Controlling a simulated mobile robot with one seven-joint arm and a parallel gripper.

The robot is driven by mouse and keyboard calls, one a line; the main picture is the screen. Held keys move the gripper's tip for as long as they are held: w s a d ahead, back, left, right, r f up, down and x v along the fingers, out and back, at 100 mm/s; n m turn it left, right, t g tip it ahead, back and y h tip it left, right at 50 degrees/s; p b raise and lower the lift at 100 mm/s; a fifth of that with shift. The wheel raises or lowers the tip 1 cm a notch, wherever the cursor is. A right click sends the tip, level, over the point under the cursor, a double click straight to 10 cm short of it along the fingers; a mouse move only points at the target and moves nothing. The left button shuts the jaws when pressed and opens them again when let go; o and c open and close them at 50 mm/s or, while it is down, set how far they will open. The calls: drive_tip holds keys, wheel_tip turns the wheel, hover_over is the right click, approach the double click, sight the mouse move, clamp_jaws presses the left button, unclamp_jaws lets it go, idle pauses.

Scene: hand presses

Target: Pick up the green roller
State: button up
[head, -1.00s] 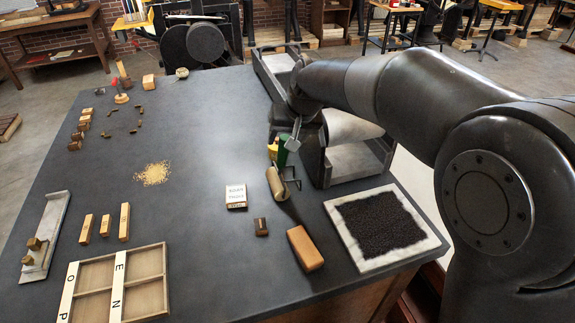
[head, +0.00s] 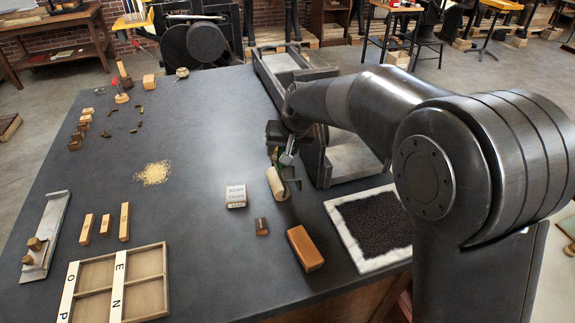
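The green roller shows as a pale tan cylinder (head: 277,184) with a dark frame and a small bit of green handle behind it. It is on the dark table, left of a metal press bed. My gripper (head: 286,159) is right at the green handle, coming down from above. It covers most of the handle. One grey finger shows; the other is hidden, so I cannot tell whether the fingers are apart or closed on the handle.
A marble slab with black grains (head: 342,252) lies at the right. A divided tray (head: 165,284) is at front left. The table middle is mostly clear.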

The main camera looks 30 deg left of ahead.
clamp_jaws()
drive_tip(key=shift+r, duration=0.15)
idle(0.4)
